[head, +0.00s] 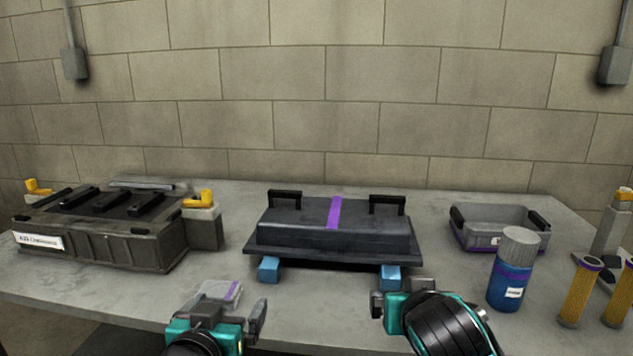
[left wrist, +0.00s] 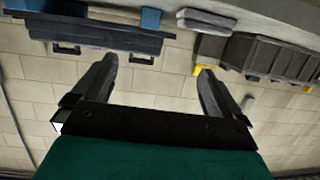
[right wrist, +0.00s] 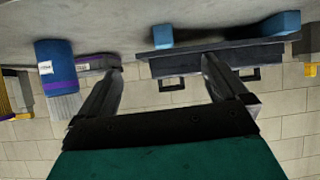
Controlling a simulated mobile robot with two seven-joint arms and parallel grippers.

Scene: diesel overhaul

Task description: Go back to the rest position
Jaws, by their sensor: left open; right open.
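My left gripper (head: 234,308) is at the table's front edge, left of centre. It is open and empty; its two fingers stand apart in the left wrist view (left wrist: 156,72). My right gripper (head: 396,294) is at the front edge, right of centre. It is open, with nothing between its spread fingers in the right wrist view (right wrist: 162,70). A dark cover (head: 290,228) with two black handles and a purple stripe rests on blue blocks (head: 390,278) beyond and between the grippers. Neither gripper touches it.
A dark ribbed case (head: 110,245) with yellow clamps stands at left. At right are a blue canister (head: 511,285), a grey bin (head: 480,229) and yellow cylinders (head: 580,292). A block wall (head: 300,100) stands behind.

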